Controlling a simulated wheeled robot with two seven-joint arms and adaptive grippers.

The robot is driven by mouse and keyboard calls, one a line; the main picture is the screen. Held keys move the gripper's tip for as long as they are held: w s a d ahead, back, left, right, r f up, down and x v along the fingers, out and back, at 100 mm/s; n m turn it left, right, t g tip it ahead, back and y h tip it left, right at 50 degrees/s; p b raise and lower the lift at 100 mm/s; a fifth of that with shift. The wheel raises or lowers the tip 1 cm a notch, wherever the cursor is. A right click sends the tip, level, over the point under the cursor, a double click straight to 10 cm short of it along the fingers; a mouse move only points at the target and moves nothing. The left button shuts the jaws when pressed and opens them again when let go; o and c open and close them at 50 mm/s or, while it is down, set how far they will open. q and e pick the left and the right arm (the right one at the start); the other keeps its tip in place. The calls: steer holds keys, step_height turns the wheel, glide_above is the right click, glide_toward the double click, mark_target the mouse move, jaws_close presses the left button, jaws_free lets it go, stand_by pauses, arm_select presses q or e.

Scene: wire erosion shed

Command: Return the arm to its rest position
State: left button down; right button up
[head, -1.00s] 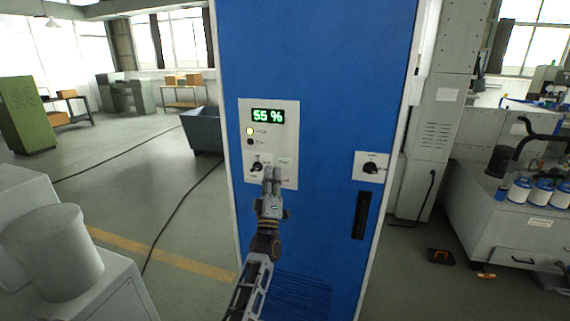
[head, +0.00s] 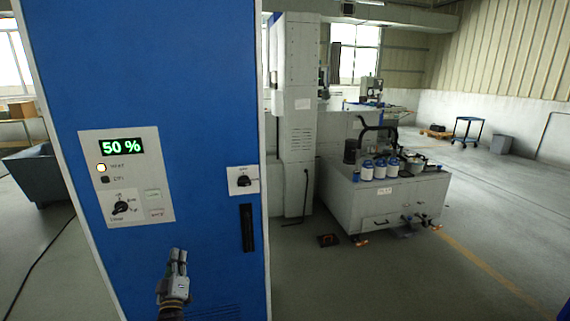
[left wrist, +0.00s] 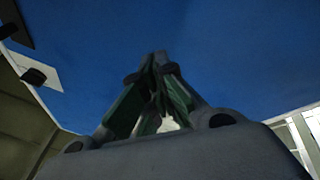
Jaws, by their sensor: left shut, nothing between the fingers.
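My left gripper (head: 178,257) is shut and empty. In the head view it is low in front of the blue cabinet (head: 165,60), below the control panel and apart from its knob. In the left wrist view the closed fingers (left wrist: 158,62) point at the blue cabinet face. My right gripper is not in view.
A grey machine base (head: 370,203) with several blue-and-white canisters stands to the right. A small dark object (head: 328,240) lies on the floor between it and the cabinet. A grey bin (head: 38,178) is at the left. The floor at the right is largely open.

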arm_select(q)
steer(key=s+d+f+m+g+h, duration=0.2)
steer(key=d+f, duration=0.1)
steer(key=f, duration=0.9)
steer(key=s+d+f+m+g+h, duration=0.1)
steer(key=s+d+f+m+g, duration=0.15)
steer(key=f, duration=0.85)
steer(key=s+d+f+m+g+h, duration=0.1)
steer(key=s+d+f+g, duration=0.15)
steer(key=s+f, duration=0.55)
steer(key=s+d+f+m+g+h, duration=0.1)
steer(key=s+f+m+g, duration=0.15)
steer(key=f, duration=0.95)
steer(key=s+f+m+g, duration=0.1)
steer(key=s+f+g, duration=0.2)
steer(key=s+f, duration=0.65)
steer(key=s+f+m+g, duration=0.25)
steer(key=s+f, duration=0.35)
steer(key=s, duration=0.7)
steer(key=s+a+f+m+g, duration=0.1)
steer(key=s+f+g, duration=0.1)
steer(key=s, duration=0.9)
steer(key=s+a+f+m+g, duration=0.1)
steer(key=s+f+g, duration=0.2)
steer(key=s, duration=0.8)
step_height(320, 180, down, 2)
steer(key=shift+s+f+y, duration=0.15)
steer(key=shift+s+y, duration=0.05)
steer(key=shift+y, duration=0.1)
